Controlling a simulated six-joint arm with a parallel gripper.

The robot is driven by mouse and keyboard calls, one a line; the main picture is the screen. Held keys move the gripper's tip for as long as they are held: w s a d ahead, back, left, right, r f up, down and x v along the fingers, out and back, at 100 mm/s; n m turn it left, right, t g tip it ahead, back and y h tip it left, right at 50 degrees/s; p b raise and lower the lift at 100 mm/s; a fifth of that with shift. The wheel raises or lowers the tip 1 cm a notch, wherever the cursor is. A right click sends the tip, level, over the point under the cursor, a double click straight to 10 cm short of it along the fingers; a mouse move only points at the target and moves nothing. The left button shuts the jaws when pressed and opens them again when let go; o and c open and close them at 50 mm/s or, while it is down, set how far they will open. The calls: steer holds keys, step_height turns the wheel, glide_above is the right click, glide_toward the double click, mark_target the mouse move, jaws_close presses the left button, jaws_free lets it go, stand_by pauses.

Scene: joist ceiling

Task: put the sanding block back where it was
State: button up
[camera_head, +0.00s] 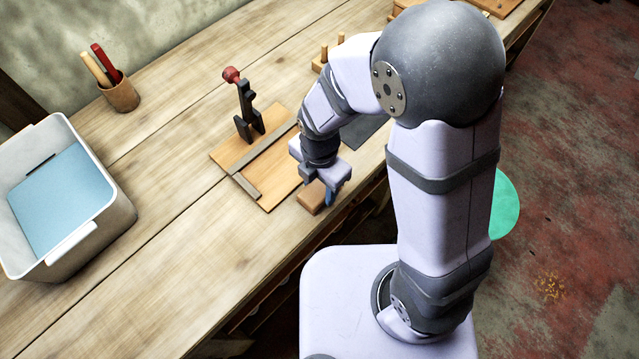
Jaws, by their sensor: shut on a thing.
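A brown wooden block (312,198), which looks like the sanding block, is at the front edge of the workbench. My gripper (329,195) points down at it and is shut on it. My arm hides part of the bench behind the gripper.
Left of my gripper is a wooden board (262,188) with a metal strip and an upright red-knobbed clamp (243,102). A dark grey flat piece (371,137) lies behind my wrist. A white bin (110,220) and a tool cup (121,95) stand left. The front-left bench is clear.

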mark_target(320, 188)
steer(key=shift+f, duration=0.1)
steer(key=shift+f, duration=0.15)
steer(key=o, duration=0.7)
steer(key=shift+o, duration=0.2)
step_height(320, 188, up, 12)
steer(key=b, duration=0.1)
steer(key=shift+r, duration=0.2)
steer(key=shift+d, duration=0.1)
